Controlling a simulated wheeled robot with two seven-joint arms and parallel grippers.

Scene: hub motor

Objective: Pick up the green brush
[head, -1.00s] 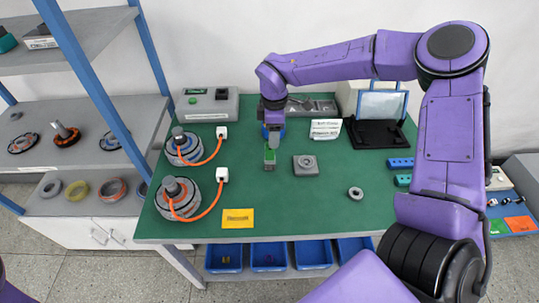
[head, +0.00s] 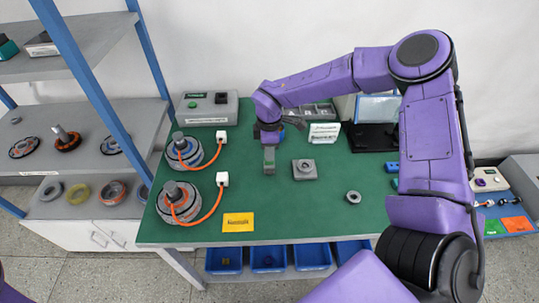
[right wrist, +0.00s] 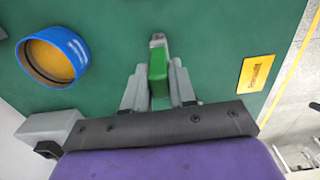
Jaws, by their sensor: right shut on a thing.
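The green brush (right wrist: 158,66) shows in the right wrist view between the two grey fingers of my right gripper (right wrist: 158,84), with a grey end sticking out past them. The gripper is shut on it. In the head view my right gripper (head: 269,160) points down over the green table, left of a grey square block; it hides most of the brush there. I cannot tell whether the brush touches the table. My left gripper is not in view.
Two motor hubs with orange cables (head: 184,151) (head: 179,203) stand left of the gripper. The grey square block (head: 305,170) is close on its right. A yellow card (head: 238,223) lies near the front edge. A blue ring (right wrist: 52,57) shows in the wrist view. The table's front middle is clear.

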